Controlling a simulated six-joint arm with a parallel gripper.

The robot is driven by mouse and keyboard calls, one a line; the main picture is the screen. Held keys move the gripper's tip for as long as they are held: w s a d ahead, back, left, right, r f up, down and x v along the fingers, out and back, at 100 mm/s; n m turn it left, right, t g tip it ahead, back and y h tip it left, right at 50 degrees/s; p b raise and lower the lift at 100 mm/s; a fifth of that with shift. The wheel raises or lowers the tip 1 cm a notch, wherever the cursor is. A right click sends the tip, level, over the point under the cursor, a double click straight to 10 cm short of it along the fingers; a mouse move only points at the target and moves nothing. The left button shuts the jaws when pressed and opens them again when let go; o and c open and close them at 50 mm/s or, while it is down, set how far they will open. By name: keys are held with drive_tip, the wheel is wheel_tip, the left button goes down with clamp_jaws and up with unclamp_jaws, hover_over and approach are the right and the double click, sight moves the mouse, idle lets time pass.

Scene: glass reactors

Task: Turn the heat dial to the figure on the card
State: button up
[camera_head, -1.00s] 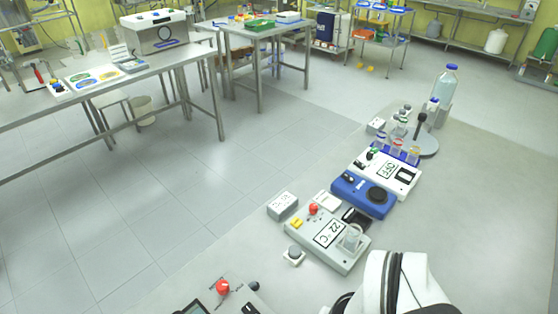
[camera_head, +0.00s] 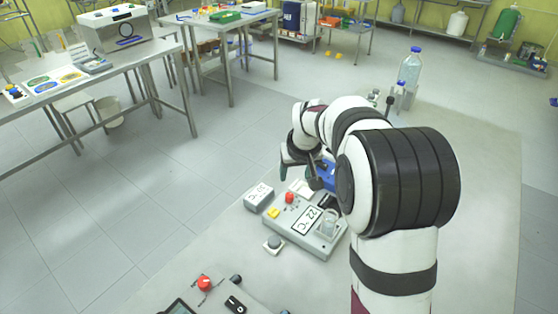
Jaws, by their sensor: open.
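A grey heating unit (camera_head: 278,221) stands on the light surface below my arm, with a red knob (camera_head: 290,197), a yellow button (camera_head: 273,212) and a display (camera_head: 307,218) that reads 22 °C. My arm hides part of the unit's right side.
A second panel with a red knob (camera_head: 204,283) lies at the lower front. A small grey button box (camera_head: 273,244) sits in front of the unit. The blue device (camera_head: 328,178) behind is mostly hidden by my arm. A blue-capped bottle (camera_head: 410,67) stands farther back.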

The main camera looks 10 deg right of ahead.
sight(290, 195)
drive_tip(key=x, duration=1.4)
drive_tip(key=shift+f, duration=0.3)
drive_tip(key=shift+s, duration=0.1)
clamp_jaws()
